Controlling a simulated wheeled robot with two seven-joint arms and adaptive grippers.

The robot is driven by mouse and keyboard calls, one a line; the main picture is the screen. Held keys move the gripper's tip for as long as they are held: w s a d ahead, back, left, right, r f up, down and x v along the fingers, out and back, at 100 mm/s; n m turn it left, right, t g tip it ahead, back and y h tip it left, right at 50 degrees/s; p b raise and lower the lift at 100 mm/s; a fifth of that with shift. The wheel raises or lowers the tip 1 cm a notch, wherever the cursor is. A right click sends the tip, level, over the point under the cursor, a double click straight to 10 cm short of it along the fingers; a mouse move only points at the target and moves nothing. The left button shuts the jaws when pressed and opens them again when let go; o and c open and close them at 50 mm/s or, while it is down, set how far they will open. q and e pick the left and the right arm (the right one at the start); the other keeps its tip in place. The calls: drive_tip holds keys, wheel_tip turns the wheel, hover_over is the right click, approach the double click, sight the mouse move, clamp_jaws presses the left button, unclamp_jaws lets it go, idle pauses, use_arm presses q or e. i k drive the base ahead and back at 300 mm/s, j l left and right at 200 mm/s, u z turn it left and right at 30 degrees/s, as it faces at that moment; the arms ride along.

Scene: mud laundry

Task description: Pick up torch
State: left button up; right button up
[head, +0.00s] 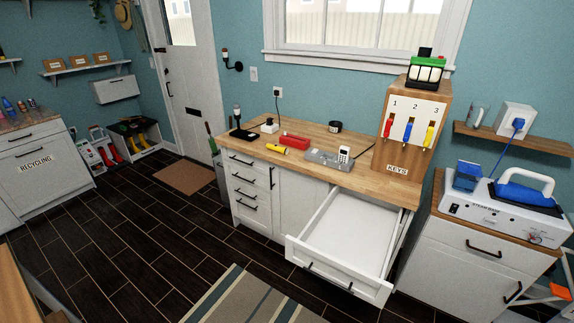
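A small yellow torch (276,148) lies on its side near the front edge of the wooden counter (265,136), left of its middle. A red box-like item (295,141) lies just behind it to the right. Neither of my grippers shows in the head view.
The counter's wide right drawer (345,232) is pulled out and empty, jutting into the room. A black lamp-like item (240,125) stands at the counter's left. A key box (412,130) stands at its right. A striped rug (250,300) lies in front; dark floor is open to the left.

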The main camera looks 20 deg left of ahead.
sight(285, 151)
drive_tip(key=i+j+z, duration=0.1)
drive_tip(key=j, duration=0.25)
drive_tip(key=i+j, duration=0.3)
drive_tip(key=i+j+z, duration=0.15)
drive_tip(key=j, duration=0.2)
